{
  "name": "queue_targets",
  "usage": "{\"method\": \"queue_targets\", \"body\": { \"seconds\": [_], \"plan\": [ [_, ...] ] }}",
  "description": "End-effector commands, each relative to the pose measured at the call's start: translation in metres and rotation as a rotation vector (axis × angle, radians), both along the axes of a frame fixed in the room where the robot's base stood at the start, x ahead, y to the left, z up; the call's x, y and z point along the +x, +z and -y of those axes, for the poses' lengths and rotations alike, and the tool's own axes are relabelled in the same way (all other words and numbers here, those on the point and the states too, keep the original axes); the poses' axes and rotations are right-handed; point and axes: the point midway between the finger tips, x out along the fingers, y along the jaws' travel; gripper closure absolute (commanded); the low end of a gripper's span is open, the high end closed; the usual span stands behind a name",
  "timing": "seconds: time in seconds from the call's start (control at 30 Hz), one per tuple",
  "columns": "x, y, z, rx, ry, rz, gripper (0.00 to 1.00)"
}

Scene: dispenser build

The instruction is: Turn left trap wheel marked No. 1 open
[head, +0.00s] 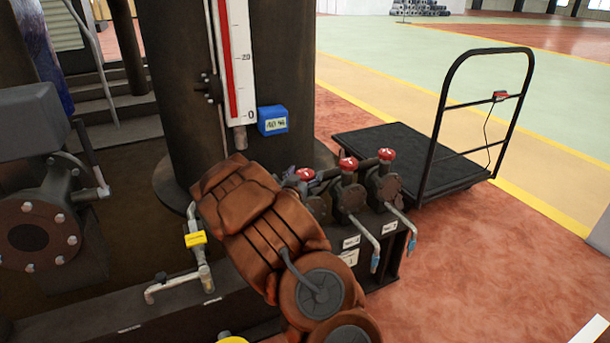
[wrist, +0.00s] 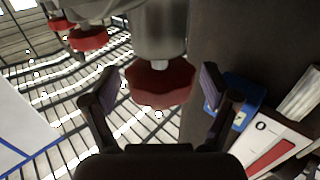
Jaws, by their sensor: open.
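Three small red wheels sit in a row on the dark trap valves at the foot of the tank. In the wrist view the left wheel (wrist: 160,82) is large and centred between the two fingers of my gripper (wrist: 157,92). The fingers stand apart on either side of it, and I cannot tell whether either touches it. Small white plates (head: 350,241) below are too small to read surely.
A blue box (head: 272,120) and a level gauge (head: 233,70) are on the tank beside my arm. The other two wheels hang close by in the wrist view (wrist: 88,40). A flat trolley (head: 400,160) stands behind. Open red floor (head: 490,260) lies to the right.

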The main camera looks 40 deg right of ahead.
Motion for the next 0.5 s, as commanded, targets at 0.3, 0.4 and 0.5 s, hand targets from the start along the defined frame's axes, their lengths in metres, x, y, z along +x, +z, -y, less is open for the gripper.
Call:
{"method": "queue_targets", "body": {
  "seconds": [0.3,0.4,0.5],
  "plan": [
    [0.0002,0.0002,-0.0002,0.000,0.000,0.000,0.45],
    [0.0001,0.0002,-0.0002,0.000,0.000,0.001,0.56],
    [0.0000,0.0002,-0.0001,0.000,0.000,0.001,0.66]
  ]
}}
